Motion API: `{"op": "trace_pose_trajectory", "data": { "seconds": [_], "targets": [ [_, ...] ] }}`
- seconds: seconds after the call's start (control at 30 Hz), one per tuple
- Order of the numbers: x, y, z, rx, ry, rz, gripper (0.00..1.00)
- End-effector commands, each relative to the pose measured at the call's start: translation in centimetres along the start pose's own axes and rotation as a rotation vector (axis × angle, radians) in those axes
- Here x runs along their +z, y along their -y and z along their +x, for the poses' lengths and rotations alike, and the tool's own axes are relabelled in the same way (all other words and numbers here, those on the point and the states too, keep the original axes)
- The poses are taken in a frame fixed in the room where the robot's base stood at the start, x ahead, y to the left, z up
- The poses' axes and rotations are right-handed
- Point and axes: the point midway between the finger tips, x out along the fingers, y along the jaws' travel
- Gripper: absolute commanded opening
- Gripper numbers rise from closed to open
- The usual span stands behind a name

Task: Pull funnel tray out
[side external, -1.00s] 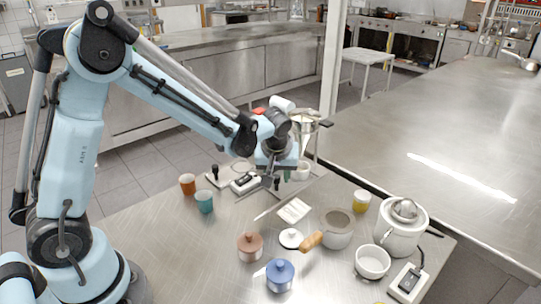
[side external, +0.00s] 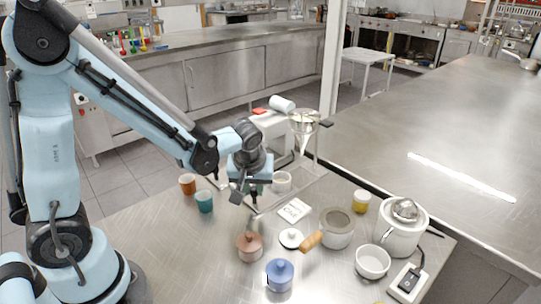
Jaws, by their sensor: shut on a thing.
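The funnel tray (side external: 297,183) is a flat grey metal tray on the steel table, in front of the funnel stand. A small white cup (side external: 281,182) stands on it. A dark upright post (side external: 254,197) shows at its near left end. My gripper (side external: 246,193) is low at that end and shut on the tray; the exact contact is partly hidden by the gripper. The metal funnel (side external: 303,122) hangs in its stand behind the tray, tip down.
An orange cup (side external: 187,183) and a teal cup (side external: 204,201) stand left of my gripper. The table's front left is clear.

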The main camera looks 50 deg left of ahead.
Motion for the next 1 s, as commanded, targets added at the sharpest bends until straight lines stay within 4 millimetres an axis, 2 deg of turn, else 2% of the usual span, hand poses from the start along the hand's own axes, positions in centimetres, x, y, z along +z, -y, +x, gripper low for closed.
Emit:
{"op": "trace_pose_trajectory", "data": {
  "seconds": [0.2,0.53,0.57,0.7,1.0],
  "targets": [
    [1.4,1.5,-0.7,0.003,-0.006,0.002,0.00],
    [1.7,1.8,-0.7,-0.003,0.001,0.002,0.00],
    [1.7,1.8,-0.7,-0.003,0.001,0.002,0.24],
    [1.7,1.8,-0.7,-0.001,0.000,0.002,0.46],
    [1.6,1.7,-0.7,0.001,-0.002,0.001,0.47]
  ]
}}
